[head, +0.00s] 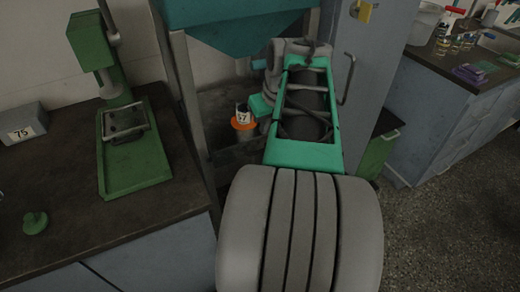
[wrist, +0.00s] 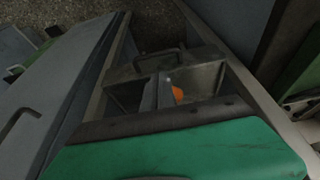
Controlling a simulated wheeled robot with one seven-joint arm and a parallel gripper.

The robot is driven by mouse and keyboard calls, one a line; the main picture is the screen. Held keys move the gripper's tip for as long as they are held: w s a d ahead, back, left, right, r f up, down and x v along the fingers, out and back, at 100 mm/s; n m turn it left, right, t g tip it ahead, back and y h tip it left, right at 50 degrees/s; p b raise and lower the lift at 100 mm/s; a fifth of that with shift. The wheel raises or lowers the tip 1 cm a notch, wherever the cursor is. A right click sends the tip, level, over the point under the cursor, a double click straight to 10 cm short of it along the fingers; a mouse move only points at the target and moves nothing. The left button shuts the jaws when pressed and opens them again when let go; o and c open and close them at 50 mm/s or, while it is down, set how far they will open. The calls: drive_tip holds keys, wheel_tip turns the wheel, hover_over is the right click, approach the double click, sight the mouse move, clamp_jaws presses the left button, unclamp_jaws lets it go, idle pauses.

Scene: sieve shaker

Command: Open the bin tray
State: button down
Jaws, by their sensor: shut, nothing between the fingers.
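The bin tray (wrist: 205,58) is a dark metal tray with a bar handle (wrist: 160,54) on its upper side in the wrist view. It has two compartments, with something orange (wrist: 178,92) in the right one. In the head view, its dark front (head: 238,157) appears low between the frame legs, partly behind my arm. My gripper (head: 260,106) is only partly seen as a green part beside my bent arm, above the tray area. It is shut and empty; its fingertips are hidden. I see no contact with the handle.
A teal hopper (head: 235,25) hangs above. An orange-rimmed can (head: 243,127) with a number tag stands below it. A bench with a green press (head: 130,150) is on the left, a grey cabinet (head: 375,60) on the right. Floor (head: 450,230) at the right is clear.

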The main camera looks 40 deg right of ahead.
sight(260, 142)
drive_tip(key=b+x, duration=0.2)
drive_tip(key=x, duration=0.7)
drive_tip(key=shift+w+a, duration=0.1)
drive_tip(key=shift+w, duration=0.1)
